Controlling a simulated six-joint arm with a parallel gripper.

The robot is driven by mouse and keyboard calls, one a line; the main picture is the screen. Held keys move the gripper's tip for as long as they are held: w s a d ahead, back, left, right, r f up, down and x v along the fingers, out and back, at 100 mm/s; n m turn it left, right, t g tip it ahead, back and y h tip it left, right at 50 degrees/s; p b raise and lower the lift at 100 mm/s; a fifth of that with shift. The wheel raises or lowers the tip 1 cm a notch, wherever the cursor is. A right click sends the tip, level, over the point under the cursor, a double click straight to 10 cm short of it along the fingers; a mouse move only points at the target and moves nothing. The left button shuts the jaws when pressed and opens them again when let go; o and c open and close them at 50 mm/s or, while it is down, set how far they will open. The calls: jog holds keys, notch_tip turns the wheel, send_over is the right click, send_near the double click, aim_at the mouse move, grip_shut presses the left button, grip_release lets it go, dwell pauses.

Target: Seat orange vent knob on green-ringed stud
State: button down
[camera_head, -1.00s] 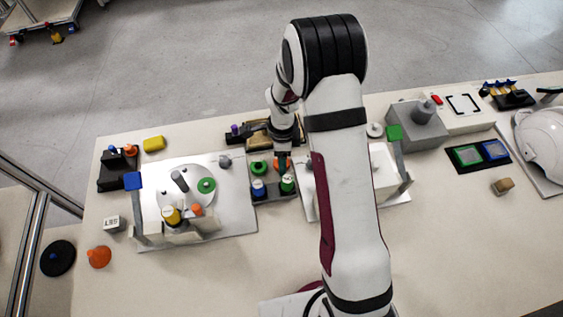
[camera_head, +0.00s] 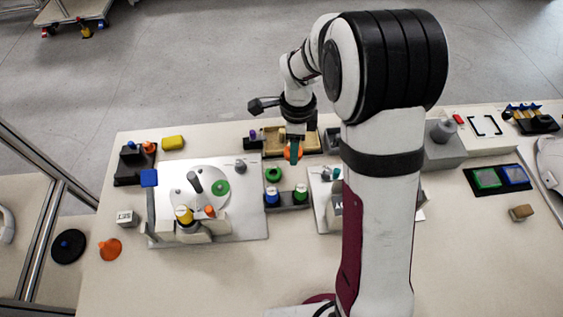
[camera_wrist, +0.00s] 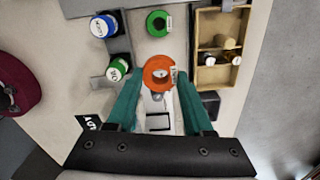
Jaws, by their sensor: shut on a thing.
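My gripper (camera_head: 294,148) is shut on an orange vent knob (camera_head: 293,153), above the back of the table by the dark knob tray (camera_head: 286,209). In the wrist view the round orange knob (camera_wrist: 157,63) sits between the teal fingertips of my gripper (camera_wrist: 160,84); a white label shows on its edge. A green ring (camera_head: 221,188) shows on the pale round shell (camera_head: 203,208) on the left white plate, left of and nearer than my gripper. The stud inside that ring is too small to make out.
A grey post (camera_head: 195,183) and a yellow white-topped knob (camera_head: 184,214) stand near the ring. A wooden box (camera_wrist: 218,45) lies beside the tray.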

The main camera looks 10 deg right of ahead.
jog(key=s+a+r, duration=0.2)
jog(key=a+r, duration=0.1)
jog(key=a, duration=0.4)
send_over(221, 187)
jog(key=shift+m, duration=0.4)
notch_tip(221, 187, down, 7)
jog(key=shift+f, duration=2.05)
jog(key=shift+f, duration=0.2)
jog(key=shift+c, duration=1.4)
grip_release()
